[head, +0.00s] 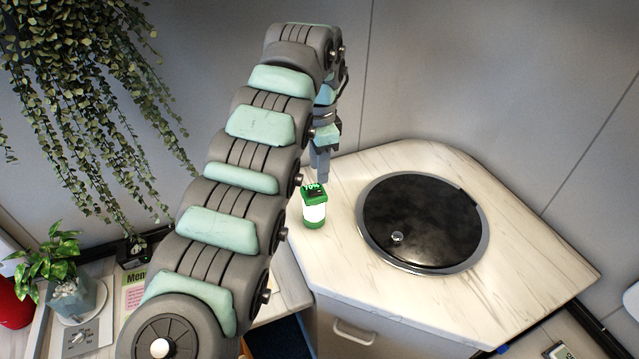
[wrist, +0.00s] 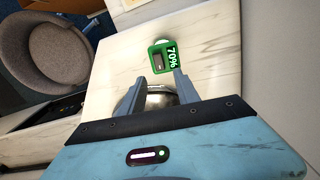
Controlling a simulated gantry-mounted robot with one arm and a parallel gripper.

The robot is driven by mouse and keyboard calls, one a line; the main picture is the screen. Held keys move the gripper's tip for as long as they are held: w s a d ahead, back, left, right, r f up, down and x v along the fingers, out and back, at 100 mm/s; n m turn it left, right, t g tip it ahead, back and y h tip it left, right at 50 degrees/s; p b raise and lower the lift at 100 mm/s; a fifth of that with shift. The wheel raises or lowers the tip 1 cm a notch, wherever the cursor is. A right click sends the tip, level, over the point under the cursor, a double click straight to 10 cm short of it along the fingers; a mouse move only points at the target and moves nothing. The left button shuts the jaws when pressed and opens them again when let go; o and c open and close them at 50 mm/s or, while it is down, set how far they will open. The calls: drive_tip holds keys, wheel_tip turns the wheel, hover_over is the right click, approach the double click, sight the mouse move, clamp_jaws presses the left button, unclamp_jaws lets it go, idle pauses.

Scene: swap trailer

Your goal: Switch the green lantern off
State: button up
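The green lantern (head: 314,210) stands upright on the marble-patterned counter (head: 335,250), at its left side. Its body glows white between a green base and a green top. The wrist view shows the lantern's top (wrist: 163,56) from above, with a "70%" display and a small grey-brown rectangle, perhaps the switch. My gripper (head: 321,178) points down above and just behind the lantern in the head view. In the wrist view my gripper (wrist: 169,80) has its two fingers apart with nothing held between them. The fingertips look close to the lantern's edge; contact cannot be told.
A round black lid with a metal rim (head: 420,222) lies right of the lantern. A shiny metal round thing (wrist: 158,98) shows between and behind the fingers. A grey chair (wrist: 45,50) stands left in the wrist view. Hanging vines (head: 85,95) and a potted plant (head: 65,280) are at left.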

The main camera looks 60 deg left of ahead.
sight(319, 191)
wheel_tip(319, 191, down, 6)
drive_tip(key=shift+p, duration=1)
clamp_jaws()
